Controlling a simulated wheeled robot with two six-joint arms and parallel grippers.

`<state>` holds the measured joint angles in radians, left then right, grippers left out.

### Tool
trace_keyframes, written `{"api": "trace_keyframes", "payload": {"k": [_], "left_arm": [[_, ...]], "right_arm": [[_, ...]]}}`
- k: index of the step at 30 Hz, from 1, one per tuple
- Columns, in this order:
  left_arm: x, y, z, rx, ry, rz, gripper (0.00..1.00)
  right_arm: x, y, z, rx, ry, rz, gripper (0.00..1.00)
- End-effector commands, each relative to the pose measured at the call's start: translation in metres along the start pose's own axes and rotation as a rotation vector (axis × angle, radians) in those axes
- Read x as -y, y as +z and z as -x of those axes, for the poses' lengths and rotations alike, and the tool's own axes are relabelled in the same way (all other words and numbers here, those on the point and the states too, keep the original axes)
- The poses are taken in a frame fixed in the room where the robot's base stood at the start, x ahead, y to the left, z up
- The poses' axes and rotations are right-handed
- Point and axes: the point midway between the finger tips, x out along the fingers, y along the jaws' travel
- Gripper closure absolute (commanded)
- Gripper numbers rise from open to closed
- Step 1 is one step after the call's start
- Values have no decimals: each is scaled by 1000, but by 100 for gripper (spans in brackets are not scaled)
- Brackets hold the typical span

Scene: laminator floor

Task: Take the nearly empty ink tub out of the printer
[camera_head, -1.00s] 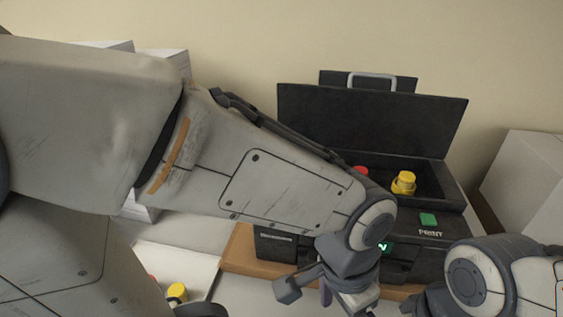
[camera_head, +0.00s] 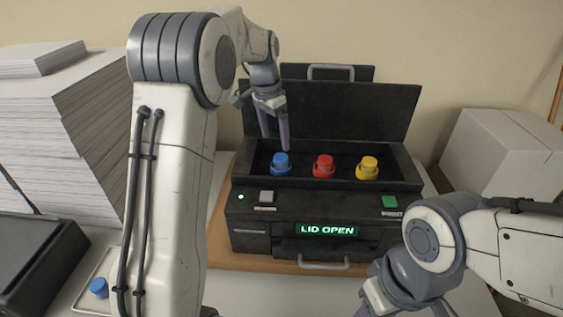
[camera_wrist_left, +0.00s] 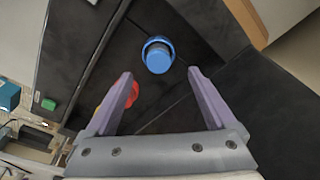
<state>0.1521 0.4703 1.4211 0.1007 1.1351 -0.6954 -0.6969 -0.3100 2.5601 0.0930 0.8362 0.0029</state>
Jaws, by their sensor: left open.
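The black printer (camera_head: 248,202) stands with its lid (camera_head: 345,112) raised. In its open bay sit a blue ink tub (camera_head: 281,165), a red tub (camera_head: 324,166) and a yellow tub (camera_head: 368,168). Ink levels cannot be seen. My left gripper (camera_head: 276,142) is open and empty, pointing down just above the blue tub. In the left wrist view the blue tub (camera_wrist_left: 158,56) lies between and beyond the fingertips; the red tub (camera_wrist_left: 132,95) is partly behind one finger. My right gripper (camera_head: 378,300) is at the lower edge, its fingertips cut off.
The printer display (camera_head: 327,230) reads LID OPEN; a green button (camera_head: 390,201) is at its right. Paper stacks (camera_head: 62,130) stand at left, a white box (camera_head: 495,148) at right. Another blue tub (camera_head: 99,287) sits on a pale tray, partly hidden by my left arm.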

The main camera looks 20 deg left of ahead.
Motion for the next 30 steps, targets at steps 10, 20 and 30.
{"api": "trace_keyframes", "payload": {"k": [10,20,30], "left_arm": [[-3,-3,-32,3,3,-1,11],[-4,-5,-72,-1,0,0,11],[-3,-5,-73,-2,-1,0,60]], "right_arm": [[1,-1,17,0,0,2,55],[2,-2,31,0,0,5,55],[2,-2,30,0,0,5,55]]}}
